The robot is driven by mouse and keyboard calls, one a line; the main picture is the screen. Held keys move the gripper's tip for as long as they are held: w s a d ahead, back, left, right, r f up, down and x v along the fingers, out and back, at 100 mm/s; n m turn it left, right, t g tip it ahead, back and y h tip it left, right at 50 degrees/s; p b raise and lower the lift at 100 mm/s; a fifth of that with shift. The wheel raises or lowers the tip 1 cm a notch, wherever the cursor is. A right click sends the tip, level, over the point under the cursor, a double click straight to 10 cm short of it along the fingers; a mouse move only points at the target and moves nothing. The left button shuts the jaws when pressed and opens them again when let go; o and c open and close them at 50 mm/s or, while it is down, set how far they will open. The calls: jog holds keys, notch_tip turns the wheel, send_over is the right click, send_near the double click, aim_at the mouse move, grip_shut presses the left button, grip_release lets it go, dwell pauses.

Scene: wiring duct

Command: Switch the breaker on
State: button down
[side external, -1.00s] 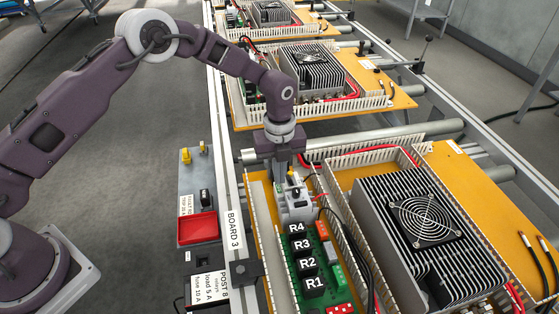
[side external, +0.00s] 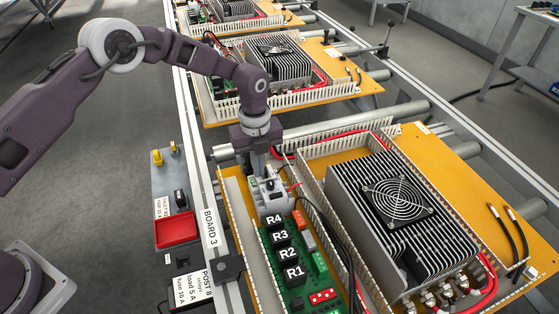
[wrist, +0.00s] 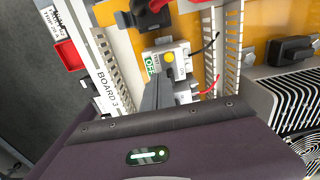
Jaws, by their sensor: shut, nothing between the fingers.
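The breaker (side external: 270,194) is a light grey block at the top end of the green relay board (side external: 287,262), between the slotted ducts. In the wrist view the breaker (wrist: 166,58) shows a green OFF label and a round yellow button. My gripper (side external: 262,176) points down at the breaker, its fingers shut and empty. In the wrist view the dark fingers (wrist: 157,88) reach onto or just over the breaker beside the label. They hide part of it, including any lever; I cannot tell if they touch it.
A finned heatsink with a fan (side external: 398,200) stands to the right, beyond a slotted duct (side external: 318,205). Black and red wires run beside the breaker. A red tray (side external: 176,230) and the BOARD 3 rail (side external: 212,235) lie to the left.

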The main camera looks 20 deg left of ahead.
jog(key=shift+w+d, duration=0.1)
jog(key=shift+d, duration=0.05)
jog(key=shift+s+a, duration=0.2)
notch_tip(320, 180, up, 7)
dwell(0.5)
